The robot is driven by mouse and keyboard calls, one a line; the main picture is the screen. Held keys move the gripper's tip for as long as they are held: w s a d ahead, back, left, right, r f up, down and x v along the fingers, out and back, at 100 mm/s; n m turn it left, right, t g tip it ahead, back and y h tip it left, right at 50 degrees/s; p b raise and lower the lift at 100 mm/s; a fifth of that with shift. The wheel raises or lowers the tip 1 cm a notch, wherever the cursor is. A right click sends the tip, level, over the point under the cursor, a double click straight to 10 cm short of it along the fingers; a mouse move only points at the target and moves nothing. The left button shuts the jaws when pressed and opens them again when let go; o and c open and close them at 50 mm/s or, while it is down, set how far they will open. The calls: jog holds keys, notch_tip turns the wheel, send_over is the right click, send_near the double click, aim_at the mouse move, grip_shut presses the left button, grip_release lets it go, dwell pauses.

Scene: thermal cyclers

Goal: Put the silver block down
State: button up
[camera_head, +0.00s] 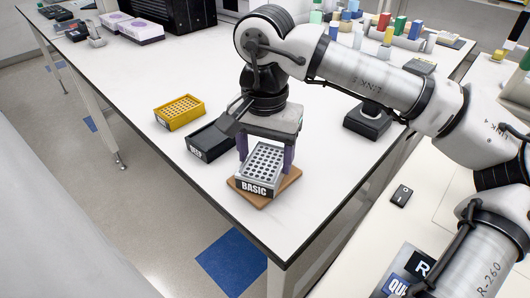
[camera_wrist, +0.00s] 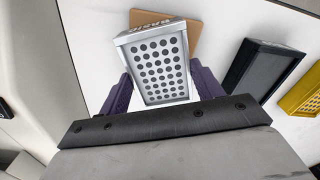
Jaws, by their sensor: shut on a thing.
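The silver block (camera_head: 262,164) is a small rack with a grid of round holes and a black "BASIC" label on its front. It also shows in the wrist view (camera_wrist: 157,68). My gripper (camera_head: 265,163) has purple fingers shut on its two opposite sides, and they also show in the wrist view (camera_wrist: 161,90). The block is over the brown board (camera_head: 289,183), which shows behind it in the wrist view (camera_wrist: 190,40). The block looks level and sits on or very close above the board; I cannot tell whether they touch.
A black open-topped block (camera_head: 207,148) stands just left of the gripper, and a yellow rack (camera_head: 180,112) is beyond it. A black device (camera_head: 367,122) stands to the right. The white bench (camera_head: 270,225) is clear in front, up to its near corner.

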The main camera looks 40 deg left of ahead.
aim_at(265, 163)
jog(key=shift+f, duration=0.2)
jog(key=o, duration=1.4)
notch_tip(265, 163, up, 12)
jog(key=shift+r, duration=0.15)
